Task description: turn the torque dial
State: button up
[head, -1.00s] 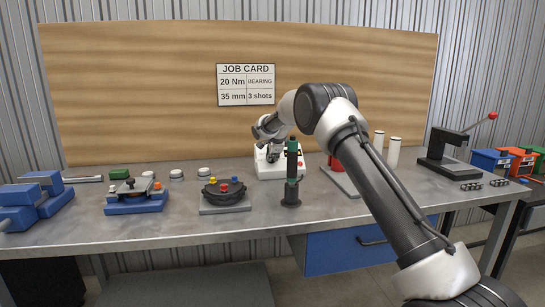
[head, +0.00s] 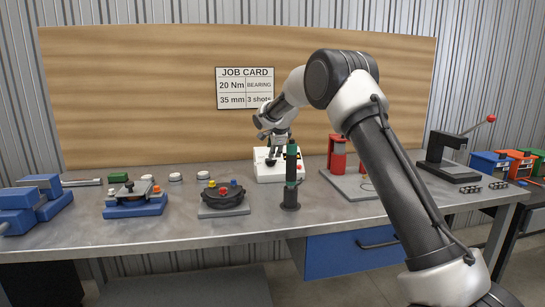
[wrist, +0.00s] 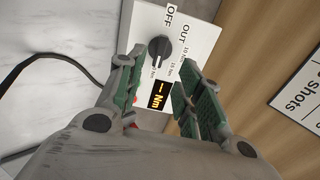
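The torque dial (wrist: 159,48) is a black knob on the face of a white box (wrist: 198,40). OFF, OUT and Nm labels surround it; which mark it points to is hard to tell. A small display (wrist: 160,95) below it shows yellow dashes and "Nm". In the head view the white box (head: 268,175) stands at the back of the bench. My gripper (head: 277,150) hangs above it, pointing down. In the wrist view my gripper (wrist: 160,65) is open, with green-padded fingers apart on either side of the dial's line and nothing held between them.
A job card (head: 245,88) on the board reads 20 Nm, bearing, 35 mm, 3 shots. A black cable (wrist: 65,55) lies beside the box.

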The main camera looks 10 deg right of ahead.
jog(key=shift+v, duration=1.8)
jog(key=s+d+r+n, duration=0.3)
jog(key=s+d+r, duration=0.1)
jog(key=s, duration=0.5)
jog(key=s+d+r+n+g, duration=0.1)
jog(key=s+d+r+n, duration=0.2)
jog(key=s, duration=0.5)
jog(key=s+d+r+n, duration=0.2)
jog(key=s+d+r, duration=0.25)
jog(key=s, duration=0.45)
jog(key=s+d+n+g, duration=0.1)
jog(key=s+n, duration=0.2)
jog(key=s, duration=0.6)
jog(key=s+d+n, duration=0.2)
jog(key=s, duration=0.7)
jog(key=s+f+n+g, duration=0.1)
jog(key=s+f, duration=0.3)
jog(key=s, duration=0.4)
jog(key=s+f+n+g, duration=0.1)
jog(key=s+f+n, duration=0.3)
jog(key=s, duration=0.4)
jog(key=shift+f, duration=0.85)
